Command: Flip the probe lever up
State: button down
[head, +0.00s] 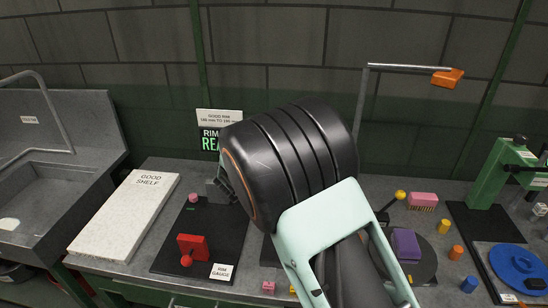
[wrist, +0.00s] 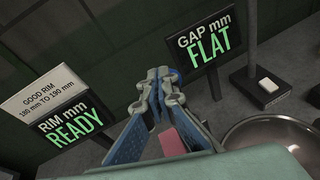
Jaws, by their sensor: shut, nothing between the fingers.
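No part is labelled as the probe lever, and I cannot tell for sure which one it is. A yellow ball knob (head: 400,195) on a thin dark stick stands right of my arm. A red block with a red knob (head: 188,259) sits on the black rim gauge plate (head: 214,240). My gripper (wrist: 166,76) is shut and empty in the wrist view, its blue-padded fingers meeting at the tips in front of the two display signs. My arm hides most of it in the head view. A pink piece (wrist: 172,142) shows below the fingers.
The rim sign (wrist: 66,127) reads READY and the gap sign (wrist: 205,55) reads FLAT. A round metal pan (wrist: 265,135) is at right. The white good shelf (head: 122,222) is clear. A green press (head: 490,175) and a post with an orange end (head: 447,77) stand right.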

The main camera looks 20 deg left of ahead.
jog(key=shift+w+a+r+b, duration=0.1)
jog(key=shift+w+a+b, duration=0.2)
jog(key=shift+w, duration=0.5)
jog(key=shift+w+a+r+b, duration=0.1)
jog(key=shift+w+b, duration=0.25)
jog(key=shift+w, duration=0.45)
jog(key=shift+w+a+r+b, duration=0.15)
jog(key=shift+w+b, duration=0.2)
jog(key=shift+w, duration=0.45)
jog(key=shift+f, duration=0.1)
jog(key=shift+s, duration=0.1)
